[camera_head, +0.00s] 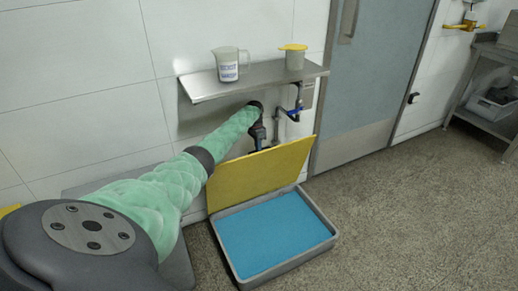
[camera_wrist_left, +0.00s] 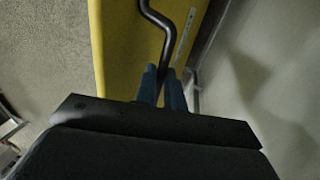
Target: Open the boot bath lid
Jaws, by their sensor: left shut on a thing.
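The boot bath is a grey tray (camera_head: 333,240) on the floor by the wall, with a blue surface (camera_head: 270,232) inside. Its yellow lid (camera_head: 262,175) stands raised along the tray's back side, leaning toward the wall, so the blue surface is uncovered. My left gripper (camera_head: 257,148) is behind the lid's top edge, its fingertips mostly hidden there. In the left wrist view, the blue fingers (camera_wrist_left: 162,85) are shut on a bent black handle (camera_wrist_left: 155,18) beside the yellow lid (camera_wrist_left: 118,45). My right gripper is in neither view.
A metal wall shelf (camera_head: 255,82) above the bath holds a measuring jug (camera_head: 228,66) and a yellow-topped cup (camera_head: 294,57). Pipes with a blue valve (camera_head: 292,113) are below it. A grey door (camera_head: 370,75) is to the right. The floor (camera_head: 410,210) right of the bath is clear.

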